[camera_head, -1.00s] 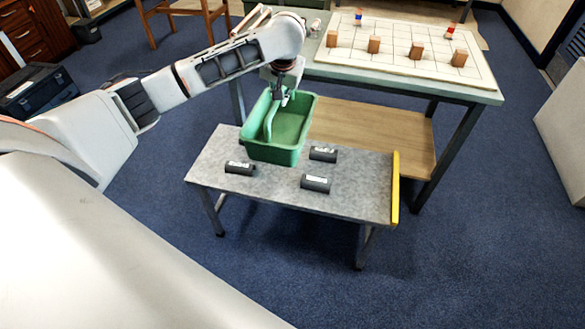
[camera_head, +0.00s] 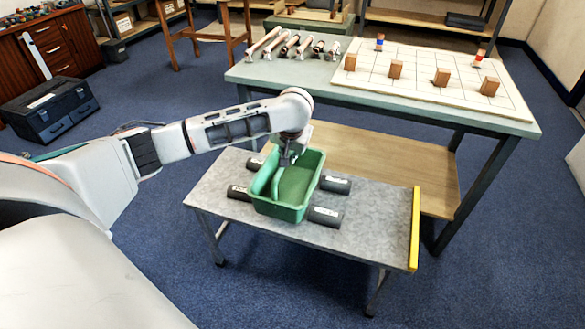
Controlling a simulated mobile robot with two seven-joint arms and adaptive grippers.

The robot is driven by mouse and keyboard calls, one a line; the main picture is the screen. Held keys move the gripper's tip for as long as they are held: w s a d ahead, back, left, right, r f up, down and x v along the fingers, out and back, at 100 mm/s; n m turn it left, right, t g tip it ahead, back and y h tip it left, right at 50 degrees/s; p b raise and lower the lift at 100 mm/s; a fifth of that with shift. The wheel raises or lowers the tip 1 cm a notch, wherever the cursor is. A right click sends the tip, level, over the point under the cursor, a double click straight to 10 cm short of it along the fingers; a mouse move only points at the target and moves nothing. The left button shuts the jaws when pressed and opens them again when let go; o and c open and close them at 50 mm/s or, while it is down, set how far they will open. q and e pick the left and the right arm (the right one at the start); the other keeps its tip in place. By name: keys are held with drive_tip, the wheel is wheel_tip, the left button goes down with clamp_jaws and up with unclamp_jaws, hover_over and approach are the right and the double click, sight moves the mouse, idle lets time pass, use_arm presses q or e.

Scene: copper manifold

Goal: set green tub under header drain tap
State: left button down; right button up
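The green tub (camera_head: 290,196) is upright over the low grey bench (camera_head: 370,220), between several dark cylindrical blocks. It looks set down on the bench top, though its underside is hidden. My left gripper (camera_head: 289,157) comes down over the tub's far part, and its fingers appear shut on the raised green strip across the tub; the fingertips are small and partly hidden. No header drain tap can be made out in this view. My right gripper is not in view.
Dark blocks (camera_head: 325,216) (camera_head: 336,184) (camera_head: 238,192) lie around the tub. A yellow strip (camera_head: 415,228) edges the bench's right end. Behind stands a taller table (camera_head: 395,108) with copper pipe pieces (camera_head: 264,41) and a white board (camera_head: 425,75) with wooden blocks. The bench's right part is clear.

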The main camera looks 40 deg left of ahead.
use_arm(q)
wheel_tip(320, 180, down, 4)
drive_tip(key=shift+b, duration=1)
drive_tip(key=c, duration=2.1)
unclamp_jaws()
drive_tip(key=shift+f, duration=0.15)
